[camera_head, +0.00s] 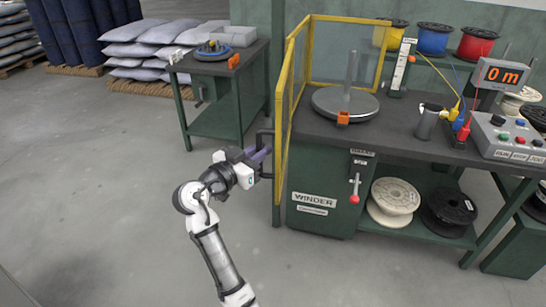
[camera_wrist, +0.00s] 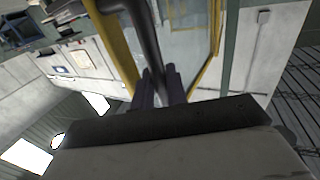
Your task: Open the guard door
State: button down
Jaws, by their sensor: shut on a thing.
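The guard door (camera_head: 284,115) is a yellow-framed clear panel on the left side of the winder bench. It appears swung out toward the front, leaving the front of the turntable uncovered. My gripper (camera_head: 262,154) is at the dark bar handle (camera_head: 264,139) on the door's outer side. In the wrist view the handle (camera_wrist: 147,45) runs down between my gripper's fingers (camera_wrist: 160,88), which are shut on it. The yellow frame (camera_wrist: 118,45) shows behind. The exact contact is partly hidden by the gripper body.
The winder bench (camera_head: 409,143) carries a round turntable (camera_head: 345,104) with an upright post. A red-knobbed lever (camera_head: 354,188) is on its front. A side table (camera_head: 227,72) stands behind my gripper. The floor (camera_head: 110,190) left of my arm is clear.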

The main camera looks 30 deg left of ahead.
jog(key=shift+a, duration=0.45)
jog(key=c, duration=1.5)
grip_release()
jog(key=b+v, duration=0.2)
jog(key=v, duration=1.2)
jog(key=shift+w+a+b, duration=0.1)
jog(key=shift+b, duration=0.25)
